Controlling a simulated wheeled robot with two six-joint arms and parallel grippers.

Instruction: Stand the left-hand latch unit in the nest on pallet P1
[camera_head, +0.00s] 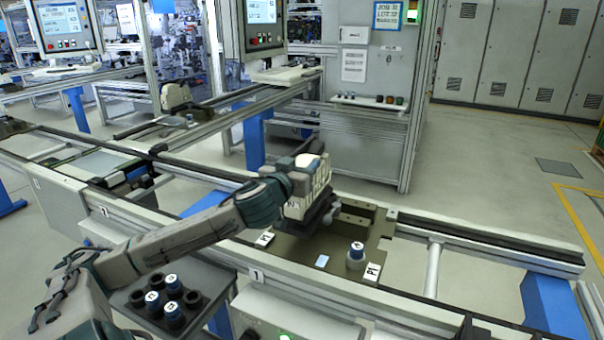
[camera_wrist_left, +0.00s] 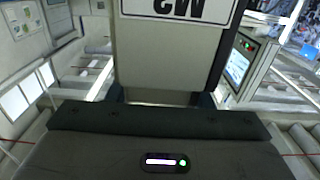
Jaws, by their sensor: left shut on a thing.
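My left gripper (camera_head: 314,192) is over the dark pallet P1 (camera_head: 318,246), shut on a pale boxy unit (camera_head: 296,209), which I take for the latch unit. In the left wrist view the pale unit (camera_wrist_left: 165,62) stands between the dark fingers, with a label that reads upside down; its far end is out of frame. In the head view the arm and gripper hide part of it. The pallet carries raised dark brackets (camera_head: 354,211) at its far side, just right of the gripper. The nest cannot be told apart clearly. My right gripper is not in view.
A dark tray (camera_head: 205,275) with several capped cylinders is at the lower left. Conveyor rails (camera_head: 480,235) run right; a post cabinet (camera_head: 372,120) stands behind.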

